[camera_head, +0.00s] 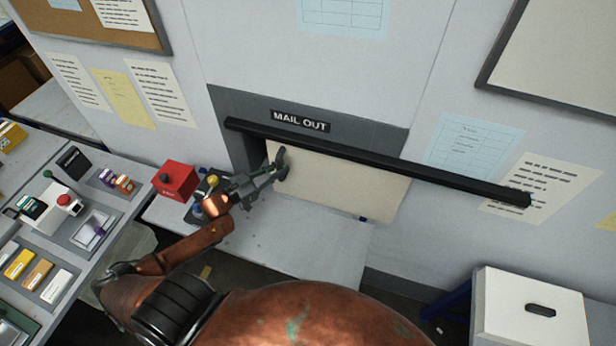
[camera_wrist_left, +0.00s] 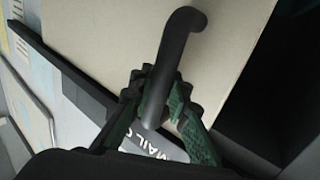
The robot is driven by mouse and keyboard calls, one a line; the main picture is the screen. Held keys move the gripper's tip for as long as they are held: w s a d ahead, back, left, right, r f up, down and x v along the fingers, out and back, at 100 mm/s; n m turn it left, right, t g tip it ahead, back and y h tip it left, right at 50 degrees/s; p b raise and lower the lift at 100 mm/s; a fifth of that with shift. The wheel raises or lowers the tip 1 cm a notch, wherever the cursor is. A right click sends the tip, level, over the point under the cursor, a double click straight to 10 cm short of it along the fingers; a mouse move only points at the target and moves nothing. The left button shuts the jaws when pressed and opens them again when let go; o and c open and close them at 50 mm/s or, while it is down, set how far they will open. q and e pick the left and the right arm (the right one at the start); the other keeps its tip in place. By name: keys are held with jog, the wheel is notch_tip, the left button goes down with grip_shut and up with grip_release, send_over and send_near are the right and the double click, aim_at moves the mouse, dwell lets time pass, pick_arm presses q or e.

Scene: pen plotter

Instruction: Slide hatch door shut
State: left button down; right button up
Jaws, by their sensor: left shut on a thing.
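The hatch door (camera_head: 345,182) is a cream panel hanging under a black rail (camera_head: 400,172) in the wall, below the "MAIL OUT" sign (camera_head: 300,121). It covers most of the hatch opening, with a dark gap (camera_head: 248,153) showing at its left. A dark curved handle (camera_head: 281,163) stands near the door's left edge. My left gripper (camera_head: 270,176) is shut on the handle. In the left wrist view, its green-padded fingers (camera_wrist_left: 155,105) close around the handle (camera_wrist_left: 178,55), with the cream door (camera_wrist_left: 110,40) behind. My right gripper is not in view.
A pale counter (camera_head: 300,240) lies below the hatch. A red box (camera_head: 176,179) stands to the left of my gripper. A desk (camera_head: 100,225) with several small items is at the left. A white box (camera_head: 530,305) is at the lower right.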

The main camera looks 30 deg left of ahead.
pick_arm(q)
jog(key=s+a+b, duration=0.2)
jog(key=a, duration=1.1)
jog(key=shift+s+a, duration=0.15)
jog(key=shift+s, duration=0.15)
jog(key=shift+a, duration=0.1)
jog(key=c, duration=2.1)
grip_release()
jog(key=v, duration=1.2)
jog(key=shift+f, duration=0.1)
